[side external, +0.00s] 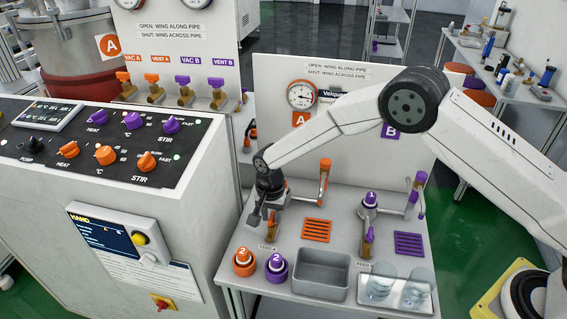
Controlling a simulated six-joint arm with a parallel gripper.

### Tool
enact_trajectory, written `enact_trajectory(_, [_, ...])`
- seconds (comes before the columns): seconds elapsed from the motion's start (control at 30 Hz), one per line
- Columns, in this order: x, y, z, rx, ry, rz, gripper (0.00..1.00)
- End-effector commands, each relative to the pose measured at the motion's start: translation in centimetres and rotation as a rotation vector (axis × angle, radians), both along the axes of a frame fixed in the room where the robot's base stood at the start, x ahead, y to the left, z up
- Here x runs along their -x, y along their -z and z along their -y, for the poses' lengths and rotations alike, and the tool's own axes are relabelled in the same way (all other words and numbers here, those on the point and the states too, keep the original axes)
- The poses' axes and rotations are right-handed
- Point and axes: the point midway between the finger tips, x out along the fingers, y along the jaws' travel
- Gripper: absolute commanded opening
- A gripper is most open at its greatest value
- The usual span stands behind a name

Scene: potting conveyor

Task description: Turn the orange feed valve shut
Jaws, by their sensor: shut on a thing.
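My gripper (261,217) points down at the left of the white bench, beside the "FEED" label at its front. It is shut on the orange feed valve (271,231), at its wing. Only a little of the valve's brass body shows below the jaws. The wing is hidden by my gripper, so I cannot tell whether it lies along or across the pipe. A sign (337,69) on the back panel reads "OPEN: WING ALONG PIPE, SHUT: WING ACROSS PIPE".
A purple feed valve (369,240) stands to the right. An orange-handled lever (325,167) rises close behind my gripper. Orange (244,262) and purple (277,267) items marked 2, a grey bin (322,275) and glass jars (412,290) line the front. The control console (190,215) is left.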

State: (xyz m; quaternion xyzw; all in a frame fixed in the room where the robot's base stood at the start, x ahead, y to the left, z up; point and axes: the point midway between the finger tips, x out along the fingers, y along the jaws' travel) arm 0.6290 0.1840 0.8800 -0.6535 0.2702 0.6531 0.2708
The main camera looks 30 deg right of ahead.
Motion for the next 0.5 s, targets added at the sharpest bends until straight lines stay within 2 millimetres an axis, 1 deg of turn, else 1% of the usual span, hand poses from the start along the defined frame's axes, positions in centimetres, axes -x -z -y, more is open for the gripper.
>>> enact_trajectory(0.27, [-0.01, -0.03, -0.03, -0.001, -0.031, 0.001, 0.00])
enact_trajectory(0.5, [-0.01, -0.02, -0.02, 0.001, -0.136, -0.001, 0.00])
